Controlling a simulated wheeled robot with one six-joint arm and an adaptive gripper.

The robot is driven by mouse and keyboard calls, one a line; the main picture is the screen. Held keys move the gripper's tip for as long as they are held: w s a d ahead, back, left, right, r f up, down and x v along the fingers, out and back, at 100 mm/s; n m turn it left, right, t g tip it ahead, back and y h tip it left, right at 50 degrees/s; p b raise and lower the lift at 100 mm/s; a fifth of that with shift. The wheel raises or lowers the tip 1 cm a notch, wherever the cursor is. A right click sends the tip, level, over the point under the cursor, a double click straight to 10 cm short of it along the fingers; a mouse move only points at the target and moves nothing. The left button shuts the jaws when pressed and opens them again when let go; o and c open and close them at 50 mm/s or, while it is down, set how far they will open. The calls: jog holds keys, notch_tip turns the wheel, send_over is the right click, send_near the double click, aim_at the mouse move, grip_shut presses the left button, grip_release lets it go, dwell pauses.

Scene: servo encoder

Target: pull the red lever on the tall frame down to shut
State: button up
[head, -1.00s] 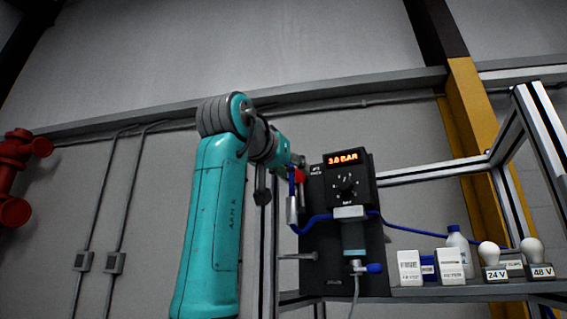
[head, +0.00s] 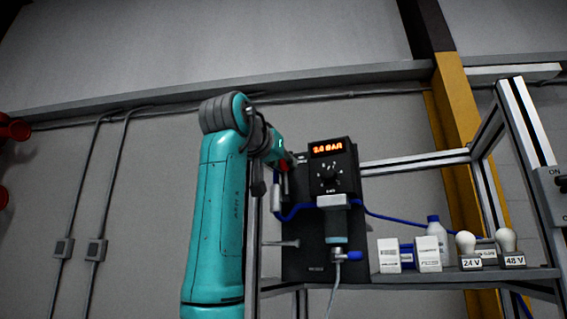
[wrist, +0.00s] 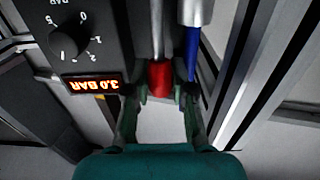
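The red lever (wrist: 160,78) shows in the wrist view as a red grip on the end of a metal rod. My gripper (wrist: 162,92) has its two fingers apart, one on each side of the red grip. I cannot tell whether either finger touches it. In the head view my gripper (head: 280,165) is at the left side of the black panel (head: 310,225), and only a little red shows there; the arm hides most of the lever. The panel's display (head: 327,148) reads 3.0 BAR.
A silver fitting with a blue hose (wrist: 192,50) runs close beside the lever. A dial (head: 330,175) sits under the display. A shelf (head: 450,275) at the right holds small boxes, a bottle (head: 434,230) and bulbs marked 24 V and 48 V. An ON switch box (head: 555,195) is at the right edge.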

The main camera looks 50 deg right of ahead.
jog(key=shift+a, duration=0.1)
jog(key=shift+s+a+f, duration=0.15)
jog(key=shift+s+a, duration=0.1)
jog(key=shift+a, duration=0.55)
jog(key=shift+s+a+f, duration=0.25)
jog(key=shift+a+f, duration=0.05)
jog(key=shift+a, duration=0.35)
